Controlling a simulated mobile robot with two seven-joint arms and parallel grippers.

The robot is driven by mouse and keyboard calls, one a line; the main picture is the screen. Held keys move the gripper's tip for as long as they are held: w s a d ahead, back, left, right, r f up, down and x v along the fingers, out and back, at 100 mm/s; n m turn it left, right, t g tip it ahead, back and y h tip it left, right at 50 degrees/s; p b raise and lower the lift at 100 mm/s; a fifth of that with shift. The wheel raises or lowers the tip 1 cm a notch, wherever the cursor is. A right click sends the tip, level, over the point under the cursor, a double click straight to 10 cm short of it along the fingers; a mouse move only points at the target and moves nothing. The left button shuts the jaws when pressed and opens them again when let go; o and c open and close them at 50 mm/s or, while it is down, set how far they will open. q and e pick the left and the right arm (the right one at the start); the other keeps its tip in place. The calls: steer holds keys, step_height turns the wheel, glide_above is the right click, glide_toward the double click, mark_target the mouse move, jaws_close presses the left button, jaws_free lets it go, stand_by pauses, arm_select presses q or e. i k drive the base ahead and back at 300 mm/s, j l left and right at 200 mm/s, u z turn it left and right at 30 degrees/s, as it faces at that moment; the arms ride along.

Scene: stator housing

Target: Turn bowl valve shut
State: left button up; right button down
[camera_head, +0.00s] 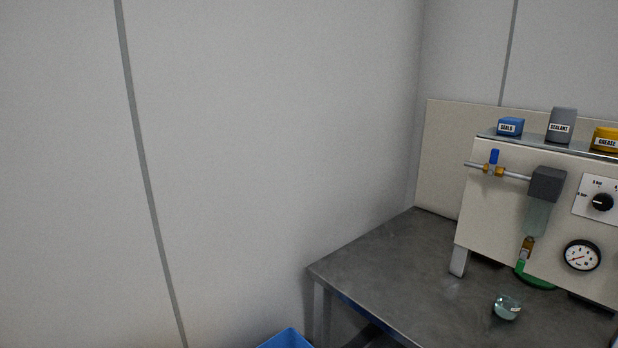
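A filter unit with a dark grey head (547,183) and a translucent bowl (537,218) hangs on the front of a cream panel at the right. A small brass fitting (528,246) sits under the bowl, with a green part (535,280) below it. The fitting is too small for me to tell a handle or its position. A separate brass valve with an upright blue lever (494,158) is on the pipe left of the filter. Neither of my grippers is in view.
The panel (500,215) stands on a grey metal table (400,270). A small glass cup (507,308) is on the table in front. A gauge (581,256) and a black knob (602,202) are on the panel. Containers stand on top.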

mark_target(520, 264)
steer(key=z, duration=1.25)
